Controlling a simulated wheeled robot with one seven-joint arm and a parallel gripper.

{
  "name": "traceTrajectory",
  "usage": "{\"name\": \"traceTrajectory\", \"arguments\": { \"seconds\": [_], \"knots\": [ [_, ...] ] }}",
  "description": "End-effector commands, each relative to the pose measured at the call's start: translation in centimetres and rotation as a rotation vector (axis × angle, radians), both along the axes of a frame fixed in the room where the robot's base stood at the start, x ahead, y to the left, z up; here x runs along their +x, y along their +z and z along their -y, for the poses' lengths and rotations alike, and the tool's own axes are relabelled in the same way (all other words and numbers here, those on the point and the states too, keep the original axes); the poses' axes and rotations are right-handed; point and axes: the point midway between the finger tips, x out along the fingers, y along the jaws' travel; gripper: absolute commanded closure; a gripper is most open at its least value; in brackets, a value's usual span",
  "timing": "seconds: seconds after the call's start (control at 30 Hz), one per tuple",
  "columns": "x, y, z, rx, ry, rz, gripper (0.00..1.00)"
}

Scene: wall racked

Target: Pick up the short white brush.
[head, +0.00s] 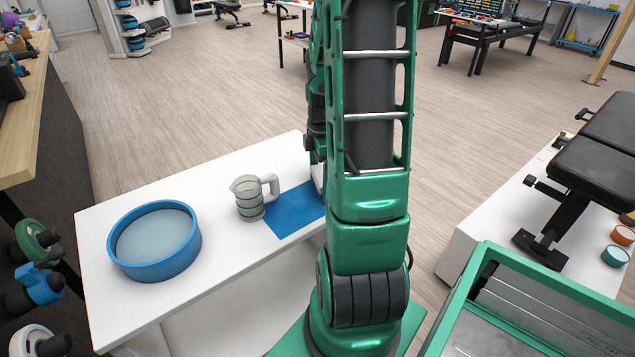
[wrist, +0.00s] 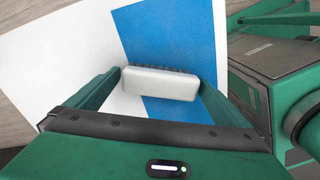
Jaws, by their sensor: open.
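The short white brush (wrist: 160,84) shows in the wrist view, with a smooth pale back and a row of dark bristles along its far edge. It lies across the edge of a blue mat (wrist: 190,35), partly over the white table top (wrist: 120,60). My gripper (wrist: 161,77) is open, with one green finger on each side of the brush, near its left and right ends. I cannot tell whether the fingers touch it. In the head view my arm hides the brush and most of the gripper; the blue mat (head: 292,213) shows left of the arm.
On the white table (head: 215,258) stand a grey ribbed jug (head: 250,200), close left of the mat, and a large blue round tub (head: 155,242) farther left. A black padded bench (head: 590,165) stands on a white platform at the right.

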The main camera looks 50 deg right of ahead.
Motion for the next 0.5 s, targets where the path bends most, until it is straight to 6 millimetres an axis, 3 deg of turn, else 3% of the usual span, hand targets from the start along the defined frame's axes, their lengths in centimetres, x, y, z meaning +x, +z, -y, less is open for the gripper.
{"name": "traceTrajectory", "arguments": {
  "seconds": [0.23,0.4,0.5],
  "knots": [
    [0.00,-0.19,0.02,-0.001,-0.001,0.001,0.00],
    [0.00,-0.18,0.02,-0.001,-0.001,0.000,0.38],
    [0.00,-0.16,0.03,-0.001,-0.001,0.000,0.42]
  ]
}}
